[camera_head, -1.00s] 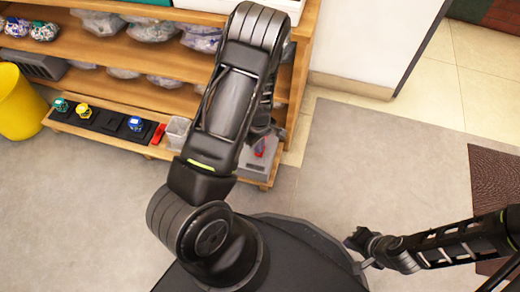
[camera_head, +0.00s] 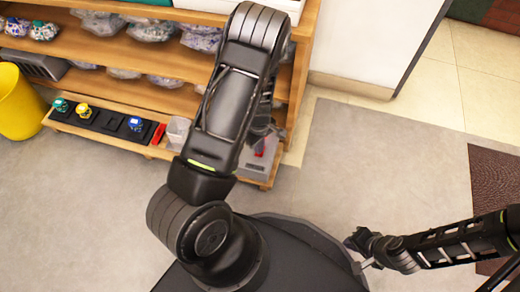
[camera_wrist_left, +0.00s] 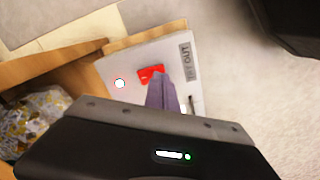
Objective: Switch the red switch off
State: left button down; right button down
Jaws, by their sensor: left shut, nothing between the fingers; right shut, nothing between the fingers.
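The red switch (camera_wrist_left: 151,73) sits on a pale grey panel (camera_wrist_left: 118,62) in the left wrist view. A small round light (camera_wrist_left: 119,83) shows on the panel beside it. In the head view the red switch (camera_head: 260,151) shows small on the grey box (camera_head: 255,166) at the right end of the low shelf. My left gripper's fingers (camera_wrist_left: 160,90) are shut and empty, right by the switch; I cannot tell if they touch it. In the head view my left arm hides most of that gripper. My right gripper (camera_head: 358,240) is shut and empty at the lower right, over the floor.
The low shelf (camera_head: 105,142) also holds several small coloured items, a red object (camera_head: 158,134) and a clear cup (camera_head: 178,130). A wooden rack (camera_head: 110,55) with bagged items stands behind. A yellow bin (camera_head: 18,103) is at far left. The floor at right is clear.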

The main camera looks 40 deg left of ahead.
pick_arm(q)
jog(key=shift+f+b, duration=0.7)
jog(key=shift+f, duration=0.25)
dwell(0.3)
jog(key=shift+r, duration=0.25)
jog(key=shift+r+p, duration=0.75)
jog(key=shift+p, duration=0.15)
notch_tip(320, 180, up, 5)
jog(key=p, duration=0.4)
jog(key=shift+r+p, duration=0.1)
jog(key=shift+p, duration=0.3)
